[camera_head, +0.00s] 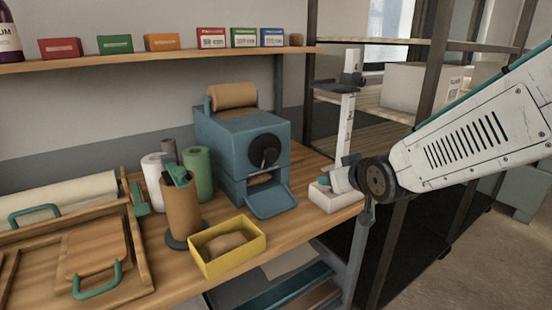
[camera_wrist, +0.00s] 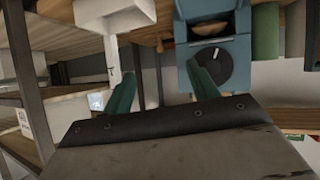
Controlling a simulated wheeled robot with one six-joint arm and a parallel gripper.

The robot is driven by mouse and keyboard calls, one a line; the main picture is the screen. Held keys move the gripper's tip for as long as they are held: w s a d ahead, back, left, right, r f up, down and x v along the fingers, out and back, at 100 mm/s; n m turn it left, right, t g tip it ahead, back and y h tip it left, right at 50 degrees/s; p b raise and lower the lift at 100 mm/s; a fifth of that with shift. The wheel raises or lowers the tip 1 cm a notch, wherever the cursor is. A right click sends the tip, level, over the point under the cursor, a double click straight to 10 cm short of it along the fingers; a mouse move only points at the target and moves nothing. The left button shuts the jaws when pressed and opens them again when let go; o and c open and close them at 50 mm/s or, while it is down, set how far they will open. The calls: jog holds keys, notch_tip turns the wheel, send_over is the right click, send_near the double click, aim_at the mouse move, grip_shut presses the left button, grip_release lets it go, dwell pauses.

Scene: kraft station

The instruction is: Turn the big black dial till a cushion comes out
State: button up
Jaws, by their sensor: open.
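The big black dial (camera_head: 264,150) is on the front of a blue machine (camera_head: 225,145) on the wooden bench. A pale pointer mark shows on it. The dial (camera_wrist: 212,68) also shows in the wrist view, just beyond my right green finger, which overlaps its edge. Brown paper (camera_head: 260,180) shows in the machine's outlet below the dial, above the blue chute (camera_head: 270,201). The chute is empty. My gripper (camera_head: 337,172) is to the right of the machine, apart from the dial. In the wrist view its green fingers (camera_wrist: 160,70) are spread, with nothing between them.
A white post on a white base (camera_head: 347,120) stands right of the machine, close by my gripper. A yellow tray (camera_head: 255,255) holding a brown cushion (camera_head: 228,243) sits in front. Paper rolls (camera_head: 197,175) stand to the left. A brown roll (camera_head: 232,95) tops the machine.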

aim_at(273, 157)
jog(key=w+a+n+t+y, duration=0.1)
jog(key=w+a+y, duration=0.1)
jog(key=w+a, duration=0.2)
jog(key=w+a+n+t+y, duration=0.1)
jog(key=w+a, duration=0.3)
jog(key=a, duration=0.2)
jog(key=w+a+f+t+y, duration=0.1)
jog(key=w+a+t+y, duration=0.1)
jog(key=w+a, duration=0.2)
jog(key=shift+w+a+n+y, duration=0.15)
jog(key=shift+a+n+y, duration=0.2)
jog(key=shift+a, duration=0.35)
jog(key=c, duration=1)
